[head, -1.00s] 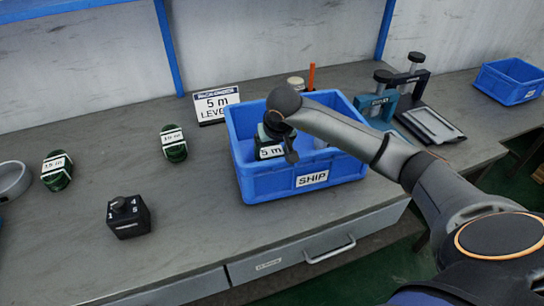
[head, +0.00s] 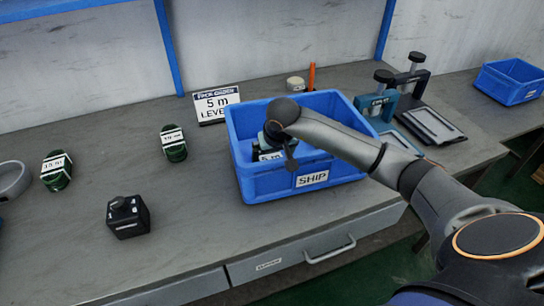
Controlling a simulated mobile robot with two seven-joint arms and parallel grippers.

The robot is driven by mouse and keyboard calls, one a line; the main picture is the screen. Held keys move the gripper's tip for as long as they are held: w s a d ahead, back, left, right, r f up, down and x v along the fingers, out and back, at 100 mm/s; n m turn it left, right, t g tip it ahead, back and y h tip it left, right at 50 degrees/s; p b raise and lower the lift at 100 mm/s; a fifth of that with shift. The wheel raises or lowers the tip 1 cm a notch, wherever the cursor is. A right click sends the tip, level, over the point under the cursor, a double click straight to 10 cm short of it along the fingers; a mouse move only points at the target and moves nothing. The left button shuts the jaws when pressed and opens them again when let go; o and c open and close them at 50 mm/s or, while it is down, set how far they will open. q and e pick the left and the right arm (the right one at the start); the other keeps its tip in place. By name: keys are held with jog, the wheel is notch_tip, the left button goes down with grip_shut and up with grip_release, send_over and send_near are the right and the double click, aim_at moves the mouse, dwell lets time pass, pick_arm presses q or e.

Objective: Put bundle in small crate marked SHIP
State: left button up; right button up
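The blue crate marked SHIP (head: 262,184) stands on the bench near its front edge. My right arm reaches in from the right, and my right gripper (head: 278,150) points down inside the crate. A dark bundle with a white label (head: 268,156) is at the gripper, low inside the crate; the label is partly hidden by the crate's wall. The wrist covers the fingers, so I cannot see whether they grip the bundle. My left gripper does not show.
Two green bundles with white labels (head: 174,143) (head: 56,171) lie on the bench to the left. A black block with a knob (head: 128,217) stands in front. A teal press (head: 378,106) is to the right.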

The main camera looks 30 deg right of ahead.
jog(key=v, duration=1.2)
jog(key=shift+p, duration=0.3)
